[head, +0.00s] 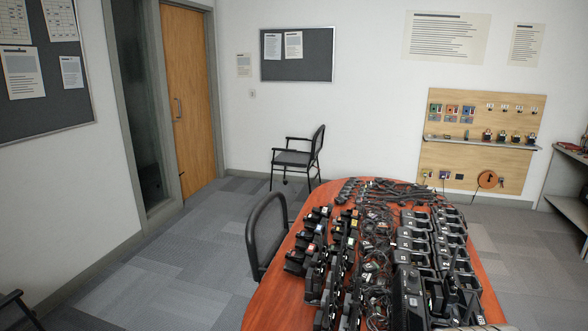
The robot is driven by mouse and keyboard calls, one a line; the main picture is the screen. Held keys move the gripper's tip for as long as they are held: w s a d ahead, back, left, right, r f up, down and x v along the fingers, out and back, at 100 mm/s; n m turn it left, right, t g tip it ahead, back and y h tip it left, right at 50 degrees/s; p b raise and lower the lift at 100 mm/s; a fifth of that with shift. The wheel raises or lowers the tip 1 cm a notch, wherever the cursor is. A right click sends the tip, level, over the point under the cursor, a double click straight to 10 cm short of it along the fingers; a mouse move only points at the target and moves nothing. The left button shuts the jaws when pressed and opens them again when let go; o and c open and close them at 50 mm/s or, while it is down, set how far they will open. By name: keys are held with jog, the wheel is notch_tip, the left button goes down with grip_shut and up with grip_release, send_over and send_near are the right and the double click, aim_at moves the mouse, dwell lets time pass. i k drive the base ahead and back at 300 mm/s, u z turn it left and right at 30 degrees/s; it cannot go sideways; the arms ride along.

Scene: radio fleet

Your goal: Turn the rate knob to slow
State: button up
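No rate knob can be made out for certain, and no slow marking is legible. A larger black unit (409,300) stands at the near right of the table, among the chargers. Its controls are too small to read. A wooden wall panel (460,180) on the far wall carries small coloured units, a shelf and fittings; I cannot tell whether any of them is a knob. My gripper is not in view.
An oval reddish table (268,303) holds rows of black radios (312,240), chargers (412,243) and tangled cables. A black chair (264,235) stands at its left side, another (298,158) farther back. A grey bench (568,200) is at the right. Carpet (150,285) on the left is clear.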

aim_at(413, 278)
jog(key=k, duration=1)
jog(key=z, duration=0.6)
jog(key=i, duration=0.8)
jog(key=u, duration=0.05)
